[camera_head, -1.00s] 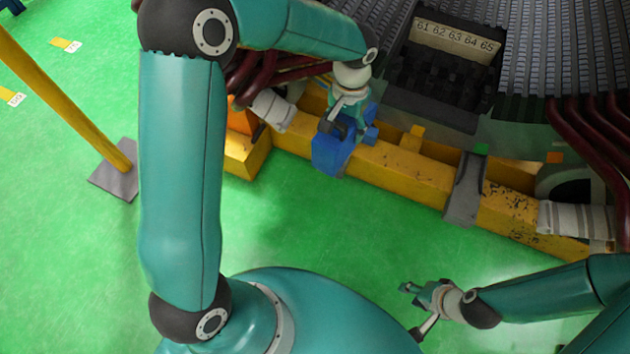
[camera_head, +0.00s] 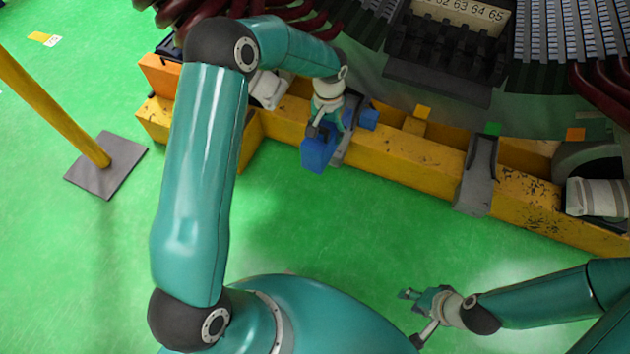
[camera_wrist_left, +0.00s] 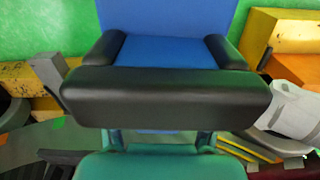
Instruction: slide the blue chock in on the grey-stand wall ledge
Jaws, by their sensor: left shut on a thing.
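The blue chock (camera_head: 318,154) is in my left gripper (camera_head: 325,130), in front of the yellow beam in the head view. In the left wrist view the chock (camera_wrist_left: 165,50) fills the space between the dark pads of my left gripper (camera_wrist_left: 168,60), which is shut on it. A grey stand (camera_head: 349,142) shows partly behind the chock and gripper; I cannot tell whether the chock touches it or the beam. My right gripper (camera_head: 414,316) is open and empty over the green floor at lower right.
The yellow beam (camera_head: 400,165) runs along the stator base. Another grey stand (camera_head: 477,178) straddles it to the right. A smaller blue block (camera_head: 368,118) and an orange block (camera_head: 158,75) are on it. A yellow post's foot (camera_head: 105,165) stands left. The front floor is clear.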

